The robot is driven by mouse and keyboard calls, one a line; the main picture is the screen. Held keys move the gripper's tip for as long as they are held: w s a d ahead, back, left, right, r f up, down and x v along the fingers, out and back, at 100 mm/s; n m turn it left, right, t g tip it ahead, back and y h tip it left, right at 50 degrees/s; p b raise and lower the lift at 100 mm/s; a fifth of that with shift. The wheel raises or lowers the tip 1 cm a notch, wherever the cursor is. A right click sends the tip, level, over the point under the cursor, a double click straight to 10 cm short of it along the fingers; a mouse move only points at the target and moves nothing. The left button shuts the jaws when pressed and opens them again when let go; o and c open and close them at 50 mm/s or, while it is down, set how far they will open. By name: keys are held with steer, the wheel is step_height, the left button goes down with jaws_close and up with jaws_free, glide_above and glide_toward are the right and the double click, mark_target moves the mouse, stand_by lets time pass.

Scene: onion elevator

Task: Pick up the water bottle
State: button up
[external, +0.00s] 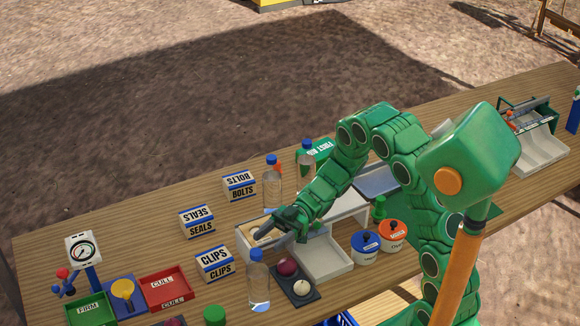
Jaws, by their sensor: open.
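Three clear water bottles with blue caps stand upright on the wooden table. One bottle (258,284) is near the front edge, below my gripper in the picture. A second bottle (272,188) stands behind my gripper, beside the BOLTS box. A third bottle (306,160) is farther back, beside the green first aid box and partly hidden. My gripper (268,236) is open and points left over a pale tray-like unit. It appears apart from all the bottles, and I see nothing held in it.
Boxes marked BOLTS (240,186), SEALS (198,222) and CLIPS (215,263) stand left of the gripper. A dark tray (311,297) with onions sits beside the front bottle. The red CULL tray (165,285) is at the left. The back left tabletop is clear.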

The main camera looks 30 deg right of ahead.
mark_target(260, 251)
steer(key=shift+f+x, duration=0.15)
steer(key=shift+x, duration=1.55)
steer(key=shift+f+x, duration=0.15)
steer(key=shift+x, duration=1.55)
steer(key=shift+s+d, duration=0.1)
steer(key=shift+s, duration=0.1)
jaws_close()
